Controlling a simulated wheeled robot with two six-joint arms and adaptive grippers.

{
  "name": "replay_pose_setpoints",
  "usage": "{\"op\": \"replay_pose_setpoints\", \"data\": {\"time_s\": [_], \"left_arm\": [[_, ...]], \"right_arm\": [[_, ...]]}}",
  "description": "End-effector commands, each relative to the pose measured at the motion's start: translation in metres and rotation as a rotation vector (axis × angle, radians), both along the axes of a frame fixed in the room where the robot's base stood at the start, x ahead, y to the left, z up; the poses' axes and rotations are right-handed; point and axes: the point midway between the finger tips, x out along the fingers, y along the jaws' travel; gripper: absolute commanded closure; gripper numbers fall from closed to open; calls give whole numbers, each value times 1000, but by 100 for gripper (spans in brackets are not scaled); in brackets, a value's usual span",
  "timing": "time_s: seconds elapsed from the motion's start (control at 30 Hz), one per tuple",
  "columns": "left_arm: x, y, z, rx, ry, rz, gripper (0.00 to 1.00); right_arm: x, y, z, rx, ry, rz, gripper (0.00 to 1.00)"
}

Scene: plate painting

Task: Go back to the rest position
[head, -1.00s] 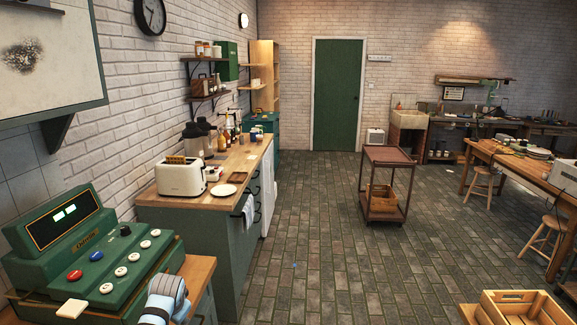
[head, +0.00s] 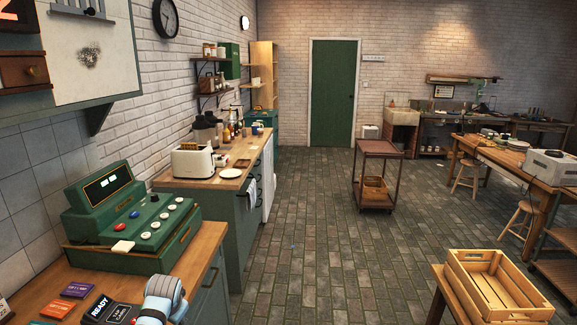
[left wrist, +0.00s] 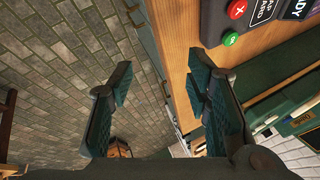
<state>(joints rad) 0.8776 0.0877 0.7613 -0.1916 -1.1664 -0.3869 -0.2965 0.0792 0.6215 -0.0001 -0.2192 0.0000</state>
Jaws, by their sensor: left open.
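My left gripper (left wrist: 158,82) shows in the left wrist view with its two dark fingers spread apart and nothing between them. It hangs beside the edge of the wooden counter (left wrist: 180,75), partly over the brick floor. In the head view only a pale blue and grey part of my arm (head: 163,298) shows at the bottom, by the counter; its fingers are hidden there. My right gripper is in neither view.
A green cash register (head: 130,215) stands on the front counter (head: 195,262), with a dark READY card device (head: 110,309) near the edge. A wooden crate (head: 495,285) is at the lower right. A trolley (head: 378,150) stands farther back. The brick floor (head: 310,250) between is clear.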

Motion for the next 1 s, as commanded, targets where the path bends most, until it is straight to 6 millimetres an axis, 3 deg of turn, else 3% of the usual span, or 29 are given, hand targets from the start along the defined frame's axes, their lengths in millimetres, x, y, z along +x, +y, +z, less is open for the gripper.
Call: {"op": "replay_pose_setpoints", "data": {"time_s": [0.3, 0.57, 0.77, 0.87, 1.0], "left_arm": [[42, -16, 16, -87, -240, 35, 55], [24, -25, -51, -183, -325, 78, 55], [-20, -31, -125, -242, -315, 116, 55], [-59, -33, -176, -273, -291, 143, 55], [-134, -37, -252, -310, -229, 188, 55]], "right_arm": [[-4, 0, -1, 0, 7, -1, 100], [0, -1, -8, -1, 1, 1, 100], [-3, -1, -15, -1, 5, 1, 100], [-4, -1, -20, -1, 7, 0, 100], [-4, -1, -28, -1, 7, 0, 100]]}}
